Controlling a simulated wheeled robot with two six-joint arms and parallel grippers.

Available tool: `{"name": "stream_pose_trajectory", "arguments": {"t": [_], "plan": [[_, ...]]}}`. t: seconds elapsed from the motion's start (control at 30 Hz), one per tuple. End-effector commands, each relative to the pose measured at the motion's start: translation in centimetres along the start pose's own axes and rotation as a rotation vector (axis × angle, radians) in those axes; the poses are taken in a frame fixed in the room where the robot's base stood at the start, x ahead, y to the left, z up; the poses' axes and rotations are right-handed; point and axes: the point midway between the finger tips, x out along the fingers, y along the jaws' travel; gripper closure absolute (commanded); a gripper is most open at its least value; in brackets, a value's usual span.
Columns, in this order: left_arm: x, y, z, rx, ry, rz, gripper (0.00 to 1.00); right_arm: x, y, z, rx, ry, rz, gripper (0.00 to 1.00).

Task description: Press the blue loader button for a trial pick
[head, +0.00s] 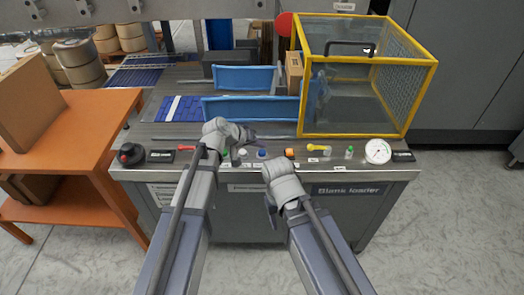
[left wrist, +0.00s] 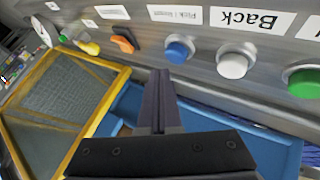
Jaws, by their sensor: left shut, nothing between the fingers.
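The blue button (head: 262,154) sits in the row of controls on the loader's front panel, right of a white button (head: 243,154) and a green one (head: 226,154). In the left wrist view, which is upside down, the blue button (left wrist: 179,48) shows just beyond my left fingertips. My left gripper (head: 256,137) is shut and empty, over the panel close behind the blue button; a small gap shows between them. In the left wrist view its dark fingers (left wrist: 160,85) are together. My right gripper (head: 271,212) hangs low in front of the panel; its fingers are unclear.
An orange switch (head: 290,153), yellow lever (head: 319,149) and gauge (head: 377,150) lie to the right. A red lever (head: 187,149) and black knob (head: 131,155) lie to the left. A yellow-framed cage (head: 405,134) and blue guides (head: 250,108) stand behind.

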Motion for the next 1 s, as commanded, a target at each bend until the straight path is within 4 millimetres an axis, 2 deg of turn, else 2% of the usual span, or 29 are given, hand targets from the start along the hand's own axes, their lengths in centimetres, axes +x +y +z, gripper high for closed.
{"name": "stream_pose_trajectory", "arguments": {"t": [0.2, 0.47, 1.0], "plan": [[-1.7, 1.2, -1.2, 0.000, 0.000, 0.000, 1.00, -2.4, 0.2, 0.1, 0.000, 0.000, 0.000, 0.50], [-3.3, 2.4, -2.4, 0.000, 0.000, 0.000, 1.00, -4.7, 0.5, 0.3, 0.000, 0.000, 0.000, 0.50], [-3.2, 2.4, -2.4, 0.000, 0.000, 0.000, 1.00, -4.6, 0.4, 0.3, 0.000, 0.000, 0.000, 0.50]]}}
